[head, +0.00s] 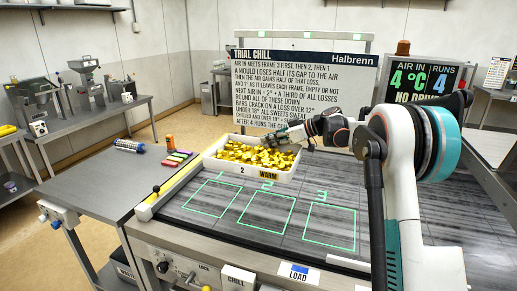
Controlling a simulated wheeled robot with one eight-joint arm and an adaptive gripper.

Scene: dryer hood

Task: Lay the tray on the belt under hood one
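A white tray (222,164) full of gold-wrapped pieces is at the back left of the belt (375,197). Its front wall bears a "2" and a yellow "WARM" label. It looks level; whether it rests on the belt or hangs just above it I cannot tell. My gripper (281,136) is at the tray's back right rim, with its fingertips close to the rim and the gold pieces. Its finger gap is too small to read. Three green outlines mark the belt: left (208,197), middle (266,212) and right (330,227), the last labelled 3. The tray's front edge hides part of the nearer labels.
A text board (300,85) stands behind the belt, with an "AIR IN 4°C, RUNS 4" display (420,79) at its right. My arm covers the belt's right side. The outlined areas look bare.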

